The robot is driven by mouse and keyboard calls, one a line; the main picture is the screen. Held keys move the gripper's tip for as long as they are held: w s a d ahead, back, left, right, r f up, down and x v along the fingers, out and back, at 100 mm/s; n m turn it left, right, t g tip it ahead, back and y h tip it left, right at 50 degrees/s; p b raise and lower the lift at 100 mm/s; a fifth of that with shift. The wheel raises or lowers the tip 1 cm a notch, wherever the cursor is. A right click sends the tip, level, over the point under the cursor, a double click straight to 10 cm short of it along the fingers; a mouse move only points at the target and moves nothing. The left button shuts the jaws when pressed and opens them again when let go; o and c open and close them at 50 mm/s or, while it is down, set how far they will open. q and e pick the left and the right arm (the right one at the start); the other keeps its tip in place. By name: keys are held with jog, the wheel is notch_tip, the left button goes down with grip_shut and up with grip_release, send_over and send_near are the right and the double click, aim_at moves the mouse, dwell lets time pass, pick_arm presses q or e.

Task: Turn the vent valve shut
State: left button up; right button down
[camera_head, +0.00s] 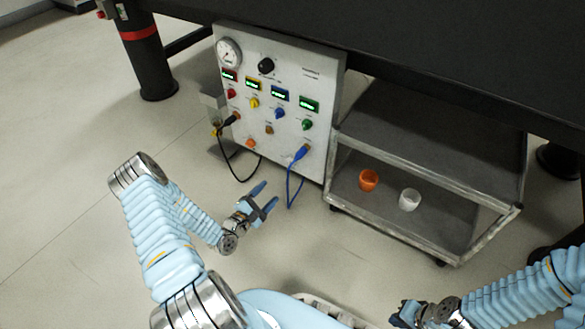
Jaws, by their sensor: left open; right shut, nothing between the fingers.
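A pale control panel (290,72) stands under the dark bench. It carries a gauge (229,52), a black knob (266,66), and small red, yellow, blue and green knobs below lit displays. A small yellow part (215,130) sits by a grey bracket at the panel's left side. No readable label tells which part is the vent valve, and its position cannot be told. My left gripper (269,195) is open and empty, in front of and below the panel, apart from it. My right gripper (400,318) is shut and empty at the bottom edge, far from the panel.
A black cable (226,160) and a blue cable (290,190) hang from the panel's lower front, the blue one near my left gripper. A grey cart (400,165) to the right holds an orange cup (368,179) and a white cup (409,199). Floor at left is clear.

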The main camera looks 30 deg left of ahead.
aim_at(288, 165)
pick_arm(q)
jog(key=shift+y, duration=0.5)
jog(key=w+b, duration=0.2)
jog(key=w, duration=1.1)
jog(key=shift+a+b, duration=0.1)
jog(key=shift+b, duration=0.3)
jog(key=shift+w, duration=0.35)
jog(key=shift+c, duration=0.3)
jog(key=c, duration=1)
